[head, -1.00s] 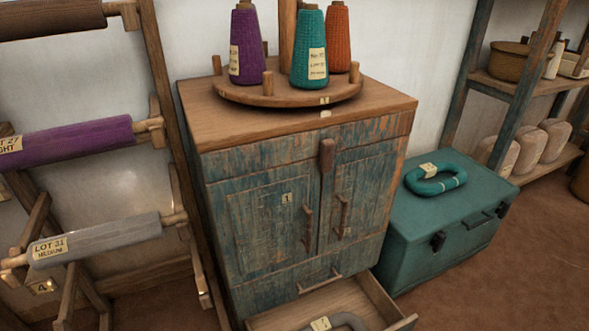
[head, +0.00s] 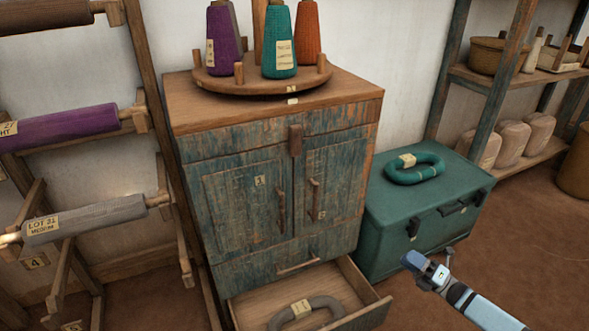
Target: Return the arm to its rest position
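My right gripper (head: 430,256) is at the lower right of the head view, on an arm that comes in from the bottom right corner. Its two fingers stand apart with nothing between them. It appears in front of the lower front of the teal chest (head: 385,236) and to the right of the open drawer (head: 373,308). I cannot see it touching anything. My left gripper is not in view.
The worn blue cabinet (head: 238,205) has its bottom drawer pulled out, with a grey hank (head: 310,312) inside. A round stand (head: 222,82) with yarn cones is on top. A teal hank (head: 414,171) lies on the chest. Brown floor (head: 545,235) is clear at right.

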